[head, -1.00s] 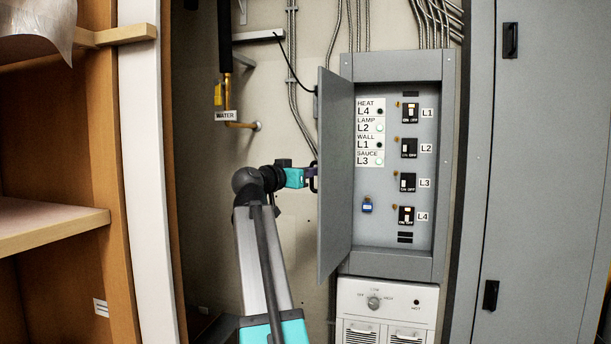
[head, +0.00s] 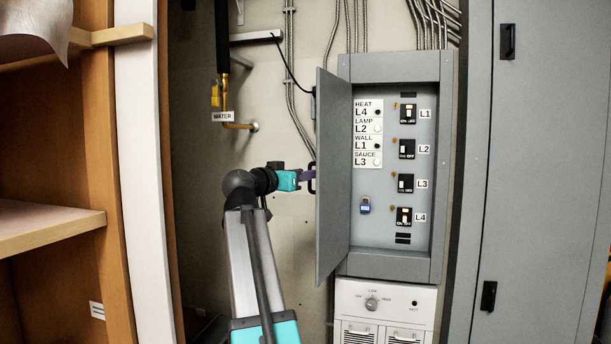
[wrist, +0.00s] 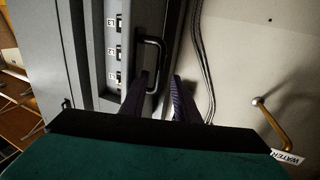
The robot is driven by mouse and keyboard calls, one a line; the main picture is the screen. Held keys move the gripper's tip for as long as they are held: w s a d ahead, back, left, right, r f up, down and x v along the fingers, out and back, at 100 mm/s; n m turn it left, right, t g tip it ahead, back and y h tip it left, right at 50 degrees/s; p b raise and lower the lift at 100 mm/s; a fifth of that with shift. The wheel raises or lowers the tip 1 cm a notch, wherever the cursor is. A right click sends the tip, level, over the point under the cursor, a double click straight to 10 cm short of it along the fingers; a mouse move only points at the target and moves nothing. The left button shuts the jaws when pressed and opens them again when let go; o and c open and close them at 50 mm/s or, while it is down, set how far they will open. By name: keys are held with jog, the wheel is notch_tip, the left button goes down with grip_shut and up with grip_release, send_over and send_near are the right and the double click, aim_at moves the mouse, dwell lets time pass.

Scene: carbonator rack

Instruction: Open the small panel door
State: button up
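The small grey panel door (head: 333,180) stands wide open, swung out to the left of the grey breaker box (head: 395,68). Its black handle (head: 313,178) is on the outer face and also shows in the wrist view (wrist: 163,50). My gripper (head: 305,175) is on the left of the door, at the handle. In the wrist view, the purple fingers of my gripper (wrist: 160,88) are apart, with the lower end of the handle near the left finger. I cannot tell whether they touch it.
Inside the box are labelled switches (head: 407,148) and a label sheet (head: 368,133). A white heater unit (head: 385,305) is below. A water pipe (head: 238,125) is on the wall to the left. A wooden shelf (head: 50,225) is at far left, and a tall grey cabinet (head: 540,170) at right.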

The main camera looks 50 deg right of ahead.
jog(key=s+a, duration=0.1)
jog(key=a, duration=1)
jog(key=shift+a, duration=0.4)
